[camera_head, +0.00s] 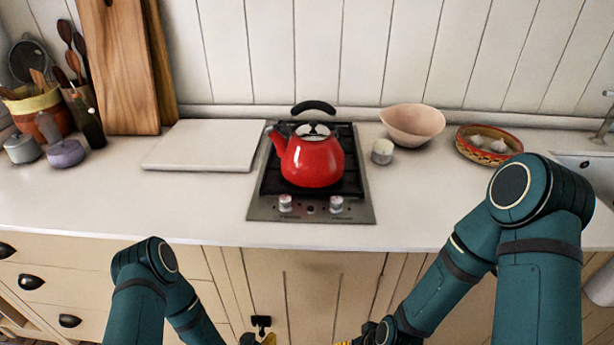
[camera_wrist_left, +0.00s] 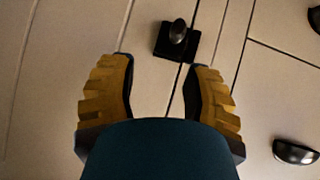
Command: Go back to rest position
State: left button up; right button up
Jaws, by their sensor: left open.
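My left gripper (camera_head: 262,341) is low in front of the cabinet doors, at the bottom edge of the head view. In the left wrist view its yellow fingers (camera_wrist_left: 158,66) are spread apart with nothing between them. A black cabinet latch (camera_wrist_left: 177,38) shows just beyond the fingertips there. My right arm bends down in front of the counter on the right. Only a yellow sliver of the right gripper (camera_head: 344,343) shows at the bottom edge, so its jaw state is hidden.
A red kettle (camera_head: 312,160) stands on the hob (camera_head: 356,213). A white board (camera_head: 200,146), a pink bowl (camera_head: 413,125), a small jar (camera_head: 382,151) and a patterned garlic bowl (camera_head: 462,145) are on the counter (camera_head: 130,206). The counter's front edge lies between my arms.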

pick_arm(q)
jog(key=s+d+r+g+h, duration=0.1)
jog(key=s+d+r+g, duration=0.1)
jog(key=s+r+g, duration=0.2)
jog(key=s+d+r+n+g, duration=0.1)
jog(key=s+r+g, duration=0.3)
jog(key=r, duration=0.6)
jog(key=shift+s+d+r+n+h, duration=0.25)
jog(key=shift+s+d+h, duration=0.2)
jog(key=shift+s, duration=0.55)
